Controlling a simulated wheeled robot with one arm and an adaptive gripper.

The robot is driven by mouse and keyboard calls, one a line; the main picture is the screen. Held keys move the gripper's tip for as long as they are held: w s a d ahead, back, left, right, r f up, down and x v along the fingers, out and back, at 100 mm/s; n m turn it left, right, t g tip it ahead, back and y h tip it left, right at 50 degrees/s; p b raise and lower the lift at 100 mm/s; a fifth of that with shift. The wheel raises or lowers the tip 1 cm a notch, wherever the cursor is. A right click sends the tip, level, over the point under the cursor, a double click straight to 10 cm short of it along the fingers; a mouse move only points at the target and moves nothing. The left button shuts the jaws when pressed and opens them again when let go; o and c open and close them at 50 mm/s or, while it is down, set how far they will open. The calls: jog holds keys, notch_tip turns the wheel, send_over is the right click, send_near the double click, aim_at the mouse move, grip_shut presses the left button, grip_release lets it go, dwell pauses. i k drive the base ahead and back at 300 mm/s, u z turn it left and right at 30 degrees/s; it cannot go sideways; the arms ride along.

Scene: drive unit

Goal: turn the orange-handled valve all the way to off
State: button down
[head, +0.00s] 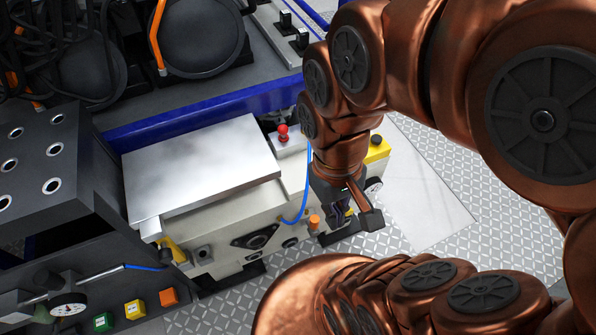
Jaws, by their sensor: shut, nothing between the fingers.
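A small orange knob-like part (314,222) shows at the lower right end of the pale machine block, and it may be the valve's handle; its turn position is too small to tell. My gripper (343,214) points down just to the right of it. The gripper is shut with nothing held, and its fingers are small and partly dark against the base behind. I cannot tell whether it touches the orange part.
A flat silver plate (205,165) tops the pale block (225,240). A red knob (283,132), a blue hose (305,190) and a yellow block (377,149) are close to my arm. A gauge (68,305) and coloured buttons (134,309) are lower left. Patterned floor lies right.

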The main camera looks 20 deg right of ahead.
aim_at(313, 224)
jog(key=u, duration=0.5)
jog(key=k, duration=1.2)
jog(key=u, duration=0.8)
jog(key=i, duration=1)
jog(key=z, duration=0.7)
